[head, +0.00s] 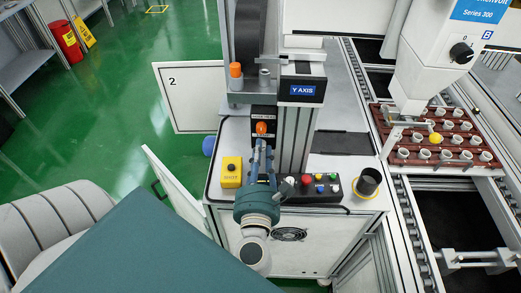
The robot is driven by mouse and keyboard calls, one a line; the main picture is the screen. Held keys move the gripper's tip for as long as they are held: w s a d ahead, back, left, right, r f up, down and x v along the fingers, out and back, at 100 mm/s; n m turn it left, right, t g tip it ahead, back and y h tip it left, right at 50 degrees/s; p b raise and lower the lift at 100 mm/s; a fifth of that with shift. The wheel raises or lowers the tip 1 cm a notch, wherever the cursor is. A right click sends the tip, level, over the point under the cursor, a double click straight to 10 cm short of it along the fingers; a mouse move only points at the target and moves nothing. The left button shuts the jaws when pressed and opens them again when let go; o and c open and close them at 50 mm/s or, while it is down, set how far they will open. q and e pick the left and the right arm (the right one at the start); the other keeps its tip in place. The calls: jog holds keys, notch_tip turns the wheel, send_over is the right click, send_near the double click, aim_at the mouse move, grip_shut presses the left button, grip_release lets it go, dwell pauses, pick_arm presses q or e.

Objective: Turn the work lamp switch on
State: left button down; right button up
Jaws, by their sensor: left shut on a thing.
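An orange switch knob (261,127) sits on a dark switch box (263,112) at the foot of the machine column. A small label above the knob is too small to read surely. My left gripper (262,146) reaches up from the bottom of the head view. Its narrow fingers are shut on the orange knob, with the tips hiding its lower part. Whether the switch is on or off cannot be told. My right gripper is not in view.
A yellow button box (231,172) stands left of the gripper. The column with the Y AXIS sign (302,90) rises behind. A pot tray (448,158) lies on the conveyor.

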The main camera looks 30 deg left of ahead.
pick_arm(q)
jog(key=shift+w+r, duration=0.1)
jog(key=shift+r, duration=0.4)
jog(key=c, duration=1.6)
grip_release()
jog(key=shift+f, duration=0.25)
jog(key=shift+f, duration=0.15)
